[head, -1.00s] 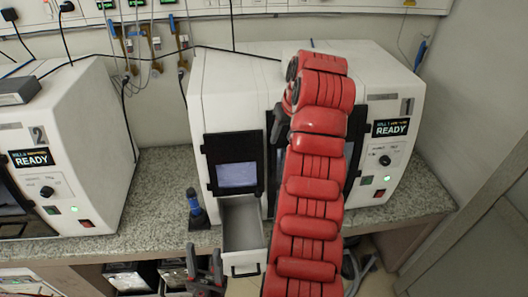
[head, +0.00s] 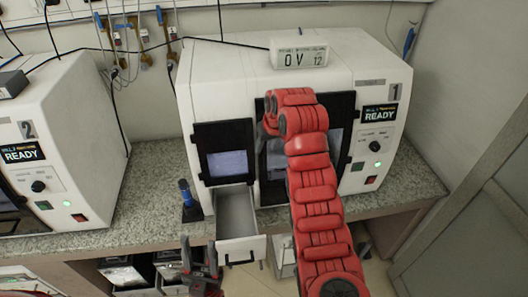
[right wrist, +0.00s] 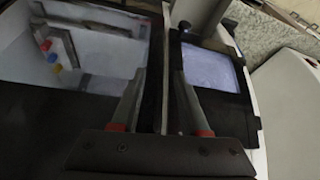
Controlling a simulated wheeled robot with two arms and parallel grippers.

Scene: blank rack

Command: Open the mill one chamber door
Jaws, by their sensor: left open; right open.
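Mill one (head: 225,75) is the white machine on the right, marked 1 and READY. Its dark-framed chamber door (head: 348,110) is partly hidden behind my red right arm. My right gripper is hidden there in the head view. In the right wrist view, its open fingers (right wrist: 160,80) straddle a dark upright bar, apparently the door's handle or edge; contact is unclear. The white chamber interior with coloured knobs shows on the left of that view. I cannot tell whether the door is ajar. My left gripper (head: 200,262) is open and empty, low in the head view.
A screen panel (head: 227,165) and a pulled-out drawer (head: 240,212) are left of the chamber. A blue-topped bottle (head: 189,197) stands on the granite bench (head: 150,190). Mill two (head: 75,130) stands left; a grey cabinet (head: 480,200) is at right.

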